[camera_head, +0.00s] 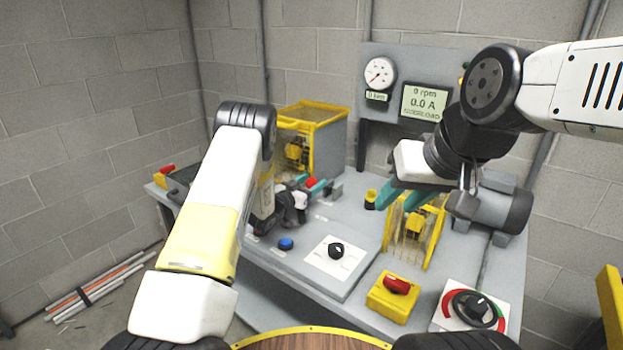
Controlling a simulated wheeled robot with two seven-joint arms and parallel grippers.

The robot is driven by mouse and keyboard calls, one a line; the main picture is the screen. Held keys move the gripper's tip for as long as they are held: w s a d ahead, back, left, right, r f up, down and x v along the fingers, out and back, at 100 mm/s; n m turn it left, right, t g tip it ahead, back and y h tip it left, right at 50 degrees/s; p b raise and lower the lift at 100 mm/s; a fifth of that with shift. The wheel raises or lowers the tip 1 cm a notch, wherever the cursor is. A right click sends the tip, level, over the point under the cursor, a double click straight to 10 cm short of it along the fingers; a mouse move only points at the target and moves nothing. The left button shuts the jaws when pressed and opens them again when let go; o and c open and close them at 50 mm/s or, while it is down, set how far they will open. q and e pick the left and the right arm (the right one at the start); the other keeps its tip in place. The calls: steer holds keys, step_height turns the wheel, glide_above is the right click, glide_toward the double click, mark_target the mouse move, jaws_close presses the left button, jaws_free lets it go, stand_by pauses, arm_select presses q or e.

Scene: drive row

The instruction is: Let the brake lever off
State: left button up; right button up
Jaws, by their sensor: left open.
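My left gripper (313,184) reaches over the bench with its teal fingers apart. A red grip (311,182), which looks like the end of the brake lever, shows between or just behind these fingers; I cannot tell whether they touch it. The rest of that lever is hidden by my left gripper and arm. My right gripper (387,204) hangs in front of a yellow guard at the right of the bench, its teal fingers apart and nothing seen between them.
The grey bench (345,207) carries a yellow cage (312,112), a yellow guard (432,238), a motor (490,205), a blue button (286,243), a black knob (336,250), a red switch on a yellow box (388,303) and a rotary dial (474,309). A gauge panel (395,55) stands behind.

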arm_select(q)
steer(key=shift+c, duration=0.2)
jaws_close()
steer(key=shift+w+d+r, duration=0.1)
steer(key=shift+r, duration=0.05)
